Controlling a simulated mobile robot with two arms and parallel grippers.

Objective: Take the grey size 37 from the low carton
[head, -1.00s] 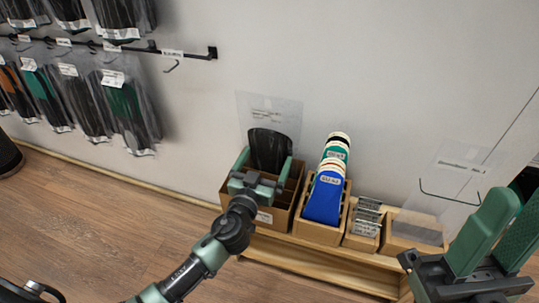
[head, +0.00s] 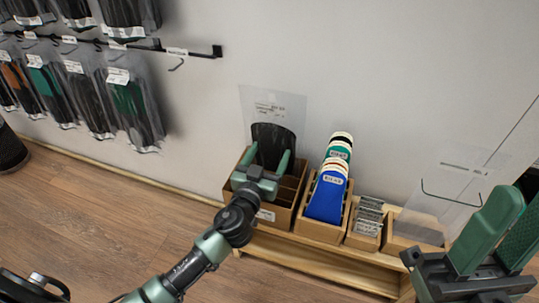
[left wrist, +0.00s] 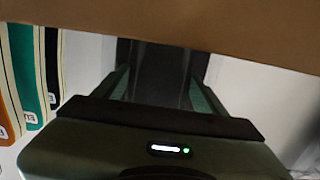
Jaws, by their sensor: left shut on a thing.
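A dark grey insole (head: 273,146) stands upright at the back of the low cardboard carton (head: 284,217), in front of a clear sign. My left gripper (head: 268,160) is shut on it, one green finger at each side edge. In the left wrist view the dark insole (left wrist: 158,78) shows between the fingers (left wrist: 160,92), and a brown cardboard surface (left wrist: 200,25) crosses the top. The insole's lower part is hidden by the gripper and carton. No size mark is readable. My right gripper (head: 498,235) is open and empty at the right edge.
The carton stands on a low wooden bench (head: 320,268). Right of it are a wooden box of blue, green and white insoles (head: 327,195), a box of metal pieces (head: 368,215) and another box (head: 413,232). Packaged insoles hang on the wall rack (head: 130,105) at left.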

